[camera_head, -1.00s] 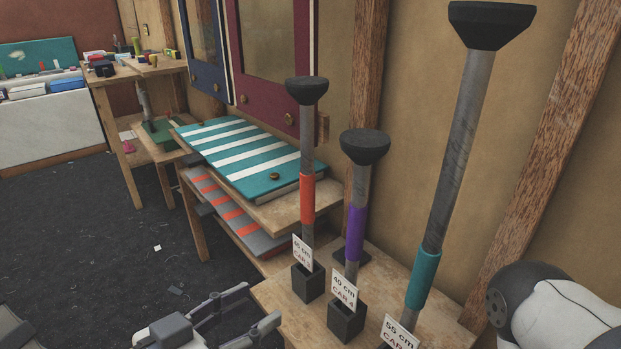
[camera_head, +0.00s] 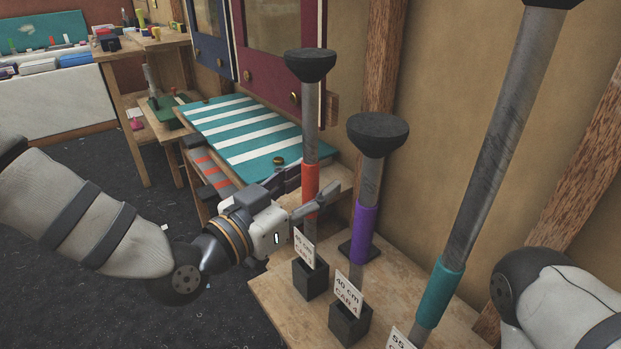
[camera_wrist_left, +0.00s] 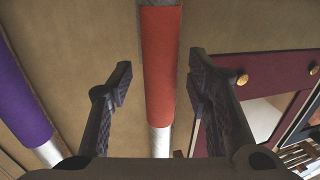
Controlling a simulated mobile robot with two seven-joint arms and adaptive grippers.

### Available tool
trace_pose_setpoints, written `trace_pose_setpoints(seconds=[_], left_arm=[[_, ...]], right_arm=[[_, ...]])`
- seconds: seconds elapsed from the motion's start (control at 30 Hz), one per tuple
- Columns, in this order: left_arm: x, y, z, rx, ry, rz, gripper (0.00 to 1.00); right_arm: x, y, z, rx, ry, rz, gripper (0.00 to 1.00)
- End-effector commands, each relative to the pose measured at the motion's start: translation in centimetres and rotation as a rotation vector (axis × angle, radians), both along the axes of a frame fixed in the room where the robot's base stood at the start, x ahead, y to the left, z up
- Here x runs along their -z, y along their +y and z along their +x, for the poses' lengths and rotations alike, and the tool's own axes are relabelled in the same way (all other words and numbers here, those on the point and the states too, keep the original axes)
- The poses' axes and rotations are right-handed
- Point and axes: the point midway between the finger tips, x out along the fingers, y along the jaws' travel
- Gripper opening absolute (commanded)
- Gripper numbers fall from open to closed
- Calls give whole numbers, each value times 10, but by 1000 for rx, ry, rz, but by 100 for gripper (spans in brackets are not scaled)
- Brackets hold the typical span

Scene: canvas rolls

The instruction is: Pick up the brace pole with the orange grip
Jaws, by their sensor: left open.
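The brace pole with the orange grip (camera_head: 311,184) stands upright in a dark block holder (camera_head: 310,280) on the wooden bench, with a black flared cap on top. My left gripper (camera_head: 318,190) is at the height of the orange grip, its fingers pointing at the pole. In the left wrist view the orange grip (camera_wrist_left: 159,66) runs between the two open fingers (camera_wrist_left: 158,85), with gaps on both sides. The left gripper is open and not closed on the pole. My right gripper is not in view; only part of the right arm shows at the lower right.
A pole with a purple grip (camera_head: 363,232) stands just right of the orange one, and a taller pole with a teal grip (camera_head: 440,292) further right. Label cards stand at the holders. A teal-and-white striped panel (camera_head: 242,134) lies behind the left gripper.

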Motion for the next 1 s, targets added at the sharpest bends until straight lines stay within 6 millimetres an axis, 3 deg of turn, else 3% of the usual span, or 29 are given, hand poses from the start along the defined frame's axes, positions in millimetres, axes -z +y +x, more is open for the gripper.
trace_pose_setpoints(seconds=[0.17, 0.4, 0.73, 1.0], left_arm=[[0, 0, 1, 0, 1, 0, 45], [0, 0, 0, 0, 1, 1, 0], [-7, 0, 0, 0, -4, 0, 0], [-76, 0, 0, 0, -10, -1, 0]], right_arm=[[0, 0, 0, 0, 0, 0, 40], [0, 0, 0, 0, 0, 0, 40], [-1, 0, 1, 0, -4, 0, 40], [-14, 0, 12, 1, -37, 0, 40]])
